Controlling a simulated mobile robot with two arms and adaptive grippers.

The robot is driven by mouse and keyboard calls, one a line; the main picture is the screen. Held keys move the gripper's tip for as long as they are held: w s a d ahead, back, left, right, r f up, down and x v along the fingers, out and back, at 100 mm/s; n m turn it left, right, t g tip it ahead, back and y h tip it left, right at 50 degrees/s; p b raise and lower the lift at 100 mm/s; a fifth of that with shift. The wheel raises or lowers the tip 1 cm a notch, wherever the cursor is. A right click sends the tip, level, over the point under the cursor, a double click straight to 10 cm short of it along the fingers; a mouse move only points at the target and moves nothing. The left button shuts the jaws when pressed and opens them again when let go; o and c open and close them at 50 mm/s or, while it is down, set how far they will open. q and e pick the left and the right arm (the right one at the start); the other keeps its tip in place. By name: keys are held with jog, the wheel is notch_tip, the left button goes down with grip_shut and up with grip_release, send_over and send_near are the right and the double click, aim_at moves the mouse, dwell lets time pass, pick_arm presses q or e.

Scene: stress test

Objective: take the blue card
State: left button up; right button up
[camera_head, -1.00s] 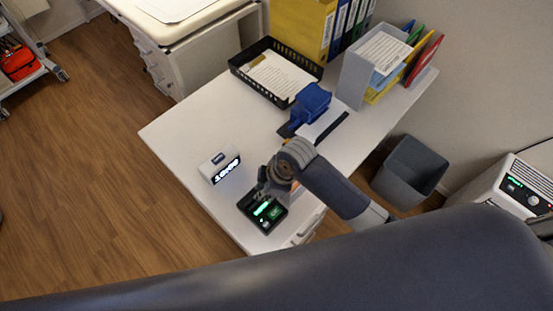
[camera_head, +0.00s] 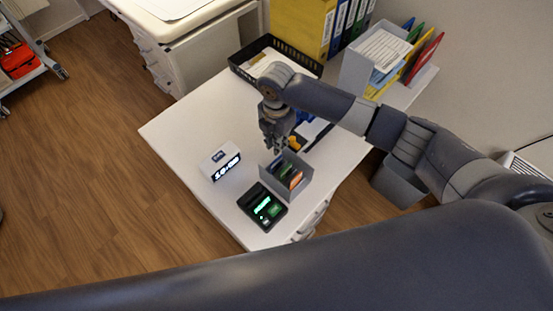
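A small grey holder (camera_head: 287,177) stands on the white desk, behind the black card terminal. Several cards stand in it; I make out green (camera_head: 284,168) and orange-red (camera_head: 295,179) ones. I cannot pick out a blue card for sure. My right gripper (camera_head: 275,148) points down just behind the holder, above the desk. Its fingers are small and dark, and I cannot tell whether they are open or hold anything. A small orange-yellow patch (camera_head: 294,143) shows beside the fingers. My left gripper is not in view.
The black terminal (camera_head: 263,206) with a lit green screen is near the desk's front corner. A white digital clock (camera_head: 220,162) stands left of it. A black paper tray (camera_head: 238,68), yellow binder (camera_head: 300,25) and grey file rack (camera_head: 352,72) are behind. The desk's left part is clear.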

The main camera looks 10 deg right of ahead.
aim_at(277, 159)
notch_tip(277, 159, down, 7)
jog(key=b, duration=0.6)
jog(key=shift+f+b, duration=0.5)
jog(key=shift+f, duration=0.65)
grip_shut()
notch_tip(277, 159, up, 5)
jog(key=p, duration=0.5)
jog(key=shift+r, duration=0.1)
notch_tip(277, 159, up, 5)
jog(key=p, duration=0.5)
